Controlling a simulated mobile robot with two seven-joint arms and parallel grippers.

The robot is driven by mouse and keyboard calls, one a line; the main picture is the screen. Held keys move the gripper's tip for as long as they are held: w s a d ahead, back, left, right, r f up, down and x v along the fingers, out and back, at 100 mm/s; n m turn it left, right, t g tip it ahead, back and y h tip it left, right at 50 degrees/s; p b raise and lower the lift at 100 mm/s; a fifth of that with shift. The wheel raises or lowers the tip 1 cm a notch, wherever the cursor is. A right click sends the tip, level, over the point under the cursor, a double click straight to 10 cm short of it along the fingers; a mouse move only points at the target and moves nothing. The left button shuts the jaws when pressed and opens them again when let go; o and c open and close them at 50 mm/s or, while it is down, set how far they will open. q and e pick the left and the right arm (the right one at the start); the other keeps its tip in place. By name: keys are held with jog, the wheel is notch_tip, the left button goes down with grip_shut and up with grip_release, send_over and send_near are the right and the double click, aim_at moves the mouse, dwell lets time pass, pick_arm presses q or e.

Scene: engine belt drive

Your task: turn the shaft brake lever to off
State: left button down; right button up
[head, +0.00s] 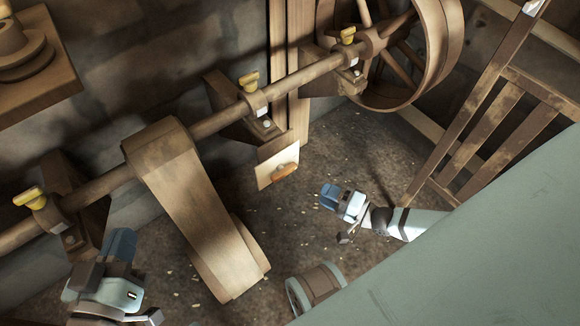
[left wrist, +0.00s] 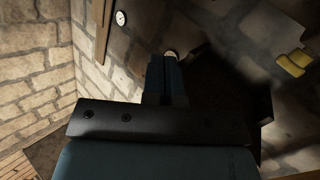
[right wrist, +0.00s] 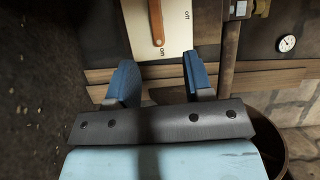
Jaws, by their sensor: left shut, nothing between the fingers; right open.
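The shaft brake lever (head: 285,173) is a brown handle on a pale plate (head: 264,172) below the shaft in the head view. In the right wrist view the lever (right wrist: 157,20) lies along the plate (right wrist: 178,30), which is marked "off" and "on"; its lower end is level with the "on" mark, and its upper end is cut off by the frame. My right gripper (head: 330,196) is open and empty, right of and below the plate; its fingers (right wrist: 158,85) point towards the plate without touching the lever. My left gripper (head: 122,243) is shut and empty at the lower left.
A long shaft (head: 292,83) with yellow-topped bearings runs along the wall. A broad belt (head: 205,225) hangs from it between my grippers. A large wheel (head: 445,45) is at upper right, a wooden frame (head: 480,120) at right. A small drum (head: 318,283) stands low in the middle.

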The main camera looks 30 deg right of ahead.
aim_at(287, 174)
jog(key=shift+m, duration=0.3)
jog(key=b+x, duration=0.1)
jog(key=x, duration=0.3)
jog(key=b+x, duration=0.2)
jog(key=x, duration=0.2)
jog(key=d+f+b+x, duration=0.1)
jog(key=x, duration=0.3)
jog(key=shift+w+a+b, duration=0.1)
jog(key=shift+w+b, duration=0.3)
jog(key=shift+w, duration=0.3)
jog(key=shift+w+a+r, duration=0.1)
jog(key=shift+w+a, duration=0.15)
jog(key=shift+w, duration=0.2)
pick_arm(q)
jog(key=w+m, duration=0.1)
jog(key=m, duration=0.1)
jog(key=w+t, duration=0.1)
jog(key=shift+w+a+f+m+h, duration=0.3)
jog(key=shift+f+m, duration=0.05)
jog(key=shift+m, duration=0.05)
pick_arm(e)
grip_shut()
